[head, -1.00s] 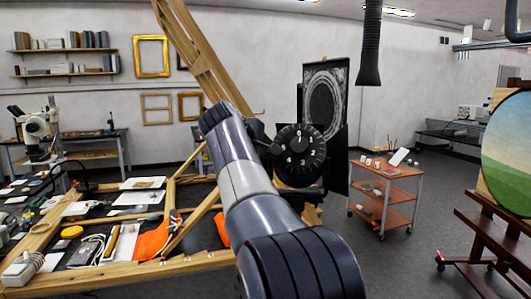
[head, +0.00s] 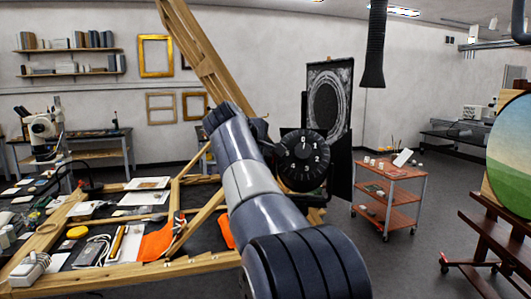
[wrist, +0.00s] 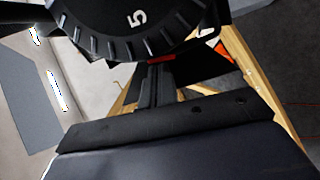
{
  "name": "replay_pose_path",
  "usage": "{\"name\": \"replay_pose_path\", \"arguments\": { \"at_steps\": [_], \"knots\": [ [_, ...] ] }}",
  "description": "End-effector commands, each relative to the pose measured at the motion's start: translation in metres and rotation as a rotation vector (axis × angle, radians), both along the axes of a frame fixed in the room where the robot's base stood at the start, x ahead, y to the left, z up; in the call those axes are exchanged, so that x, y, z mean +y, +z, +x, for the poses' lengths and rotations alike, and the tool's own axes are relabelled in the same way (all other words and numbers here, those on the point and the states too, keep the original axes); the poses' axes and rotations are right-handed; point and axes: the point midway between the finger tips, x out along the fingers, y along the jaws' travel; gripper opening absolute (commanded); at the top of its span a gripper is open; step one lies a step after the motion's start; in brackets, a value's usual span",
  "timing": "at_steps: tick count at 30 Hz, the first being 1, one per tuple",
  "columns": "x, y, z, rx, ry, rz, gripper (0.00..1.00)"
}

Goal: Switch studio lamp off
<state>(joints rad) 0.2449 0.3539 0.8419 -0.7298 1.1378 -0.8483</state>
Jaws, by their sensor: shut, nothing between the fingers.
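A round black dial (head: 302,158) with white numerals and ticks faces me in the head view, at the end of my arm; I take it to be the studio lamp's control. The lamp's body is mostly hidden behind the dial and my arm.
A wooden frame table (head: 120,274) with papers, tools and orange cloth lies left. A slanting wooden beam (head: 192,55) rises behind my arm. A dark panel (head: 328,95) stands behind the dial. A red cart (head: 388,172) and an easel (head: 490,235) are right, with open floor between.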

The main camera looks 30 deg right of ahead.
Motion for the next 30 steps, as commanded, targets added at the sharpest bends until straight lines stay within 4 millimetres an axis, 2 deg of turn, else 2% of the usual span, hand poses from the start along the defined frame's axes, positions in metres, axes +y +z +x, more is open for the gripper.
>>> {"name": "replay_pose_path", "arguments": {
  "at_steps": [7,15,21,30],
  "knots": [
    [0.012,0.006,-0.006,-0.002,0.003,-0.001,0.0],
    [0.053,0.032,-0.032,-0.004,0.005,-0.001,0.0],
    [0.074,0.046,-0.046,-0.001,0.002,-0.001,0.0],
    [0.08,0.052,-0.051,0.0,-0.001,0.0,0.0]
  ]
}}
